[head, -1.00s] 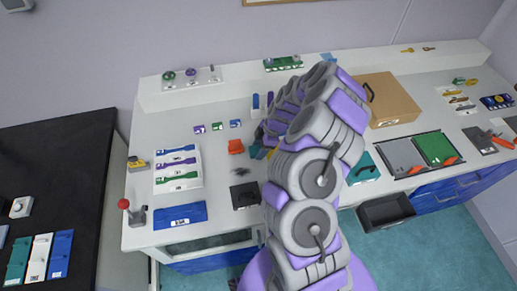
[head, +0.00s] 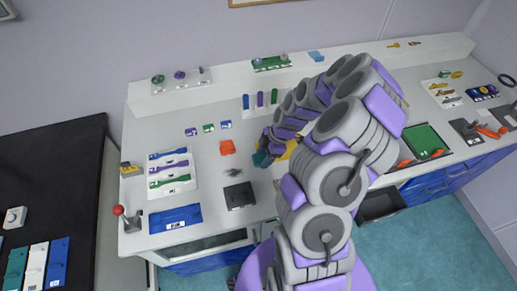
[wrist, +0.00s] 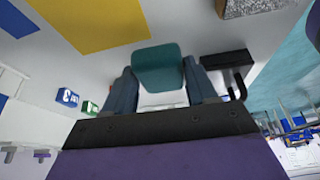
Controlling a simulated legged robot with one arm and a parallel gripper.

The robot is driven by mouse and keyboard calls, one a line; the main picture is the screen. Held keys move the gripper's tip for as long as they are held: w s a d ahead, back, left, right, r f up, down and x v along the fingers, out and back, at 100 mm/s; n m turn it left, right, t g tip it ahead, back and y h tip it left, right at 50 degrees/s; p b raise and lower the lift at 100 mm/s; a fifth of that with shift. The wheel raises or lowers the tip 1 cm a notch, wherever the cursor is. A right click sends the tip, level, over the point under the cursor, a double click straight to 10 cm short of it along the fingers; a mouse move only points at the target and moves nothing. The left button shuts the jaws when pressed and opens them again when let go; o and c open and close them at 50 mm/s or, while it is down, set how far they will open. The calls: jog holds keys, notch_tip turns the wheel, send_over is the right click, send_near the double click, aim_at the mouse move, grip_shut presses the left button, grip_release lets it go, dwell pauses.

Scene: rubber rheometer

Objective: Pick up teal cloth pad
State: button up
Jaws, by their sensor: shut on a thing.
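The teal cloth pad (wrist: 158,66) is between the two dark fingers of my gripper (wrist: 160,85) in the wrist view. The fingers are shut on it, one at each side, and its broad face shows. In the head view a small teal patch of the pad (head: 260,159) shows at the end of my arm, above the middle of the white bench. Most of my gripper is hidden there by my own wrist. The height of the pad above the bench is hard to tell.
A yellow sheet (head: 291,150) lies close by, partly behind my arm. Colored rods (head: 260,99) stand behind. My arm hides much of the right-centre bench.

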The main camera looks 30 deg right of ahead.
jog(key=shift+s+d+r+p, duration=0.1)
jog(key=shift+s+d, duration=0.1)
jog(key=shift+s, duration=1.15)
jog(key=shift+s+d+r+p, duration=0.15)
jog(key=shift+s+d, duration=0.1)
jog(key=shift+s, duration=1.1)
jog(key=shift+s+d+r+p, duration=0.1)
jog(key=shift+s+d, duration=0.1)
jog(key=shift+s, duration=1.15)
jog(key=o, duration=0.4)
jog(key=c, duration=0.3)
jog(key=shift+w+f, duration=0.1)
jog(key=shift+w, duration=0.05)
